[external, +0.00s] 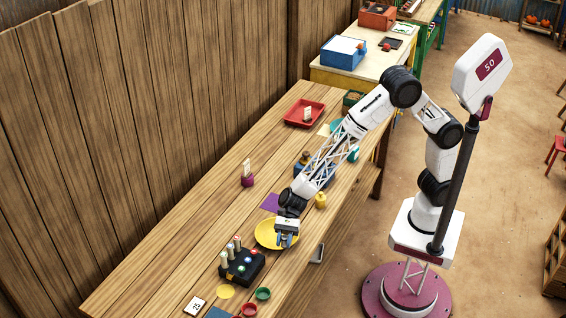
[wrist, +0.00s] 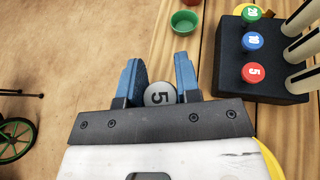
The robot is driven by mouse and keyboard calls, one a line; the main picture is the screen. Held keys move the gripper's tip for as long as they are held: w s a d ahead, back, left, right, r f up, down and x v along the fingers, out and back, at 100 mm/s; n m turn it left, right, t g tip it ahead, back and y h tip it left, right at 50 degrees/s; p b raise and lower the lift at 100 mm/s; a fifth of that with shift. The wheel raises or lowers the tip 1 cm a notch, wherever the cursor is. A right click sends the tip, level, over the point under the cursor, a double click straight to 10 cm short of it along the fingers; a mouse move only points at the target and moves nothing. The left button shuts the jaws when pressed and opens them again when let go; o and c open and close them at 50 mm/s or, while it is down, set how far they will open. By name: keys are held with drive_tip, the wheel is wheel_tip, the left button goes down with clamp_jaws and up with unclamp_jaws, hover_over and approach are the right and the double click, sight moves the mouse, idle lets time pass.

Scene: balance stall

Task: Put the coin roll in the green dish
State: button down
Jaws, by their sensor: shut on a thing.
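My gripper (external: 287,241) is low at the front edge of the table, over the right side of the yellow plate. In the wrist view its blue fingers (wrist: 158,68) are shut on a grey round-ended piece marked 5 (wrist: 159,95), which looks like the coin roll. Most of its length is hidden by the gripper. The green dish (external: 263,294) stands near the table's front edge, below and left of the gripper in the external view. In the wrist view the green dish (wrist: 184,22) is ahead of the fingertips, apart from them, and looks empty.
A black block (external: 242,266) with upright pegs and coloured numbered knobs stands left of the gripper. The yellow plate (external: 265,234) is below it. A red dish (external: 250,309) sits beside the green one. A 25 card (external: 195,306) lies farther left.

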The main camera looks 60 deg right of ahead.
drive_tip(key=s+a+n+g, duration=0.2)
drive_tip(key=s+a, duration=0.3)
drive_tip(key=s, duration=0.3)
drive_tip(key=shift+h, duration=0.3)
drive_tip(key=f, duration=0.5)
drive_tip(key=shift+s+a, duration=0.3)
drive_tip(key=shift+s, duration=0.05)
drive_tip(key=shift+a, duration=0.1)
hover_over(262, 293)
drive_tip(key=s+a, duration=0.2)
drive_tip(key=a, duration=0.1)
drive_tip(key=shift+w+f, duration=0.1)
drive_tip(key=shift+f, duration=0.65)
drive_tip(key=shift+f, duration=1.75)
drive_tip(key=shift+f, duration=0.2)
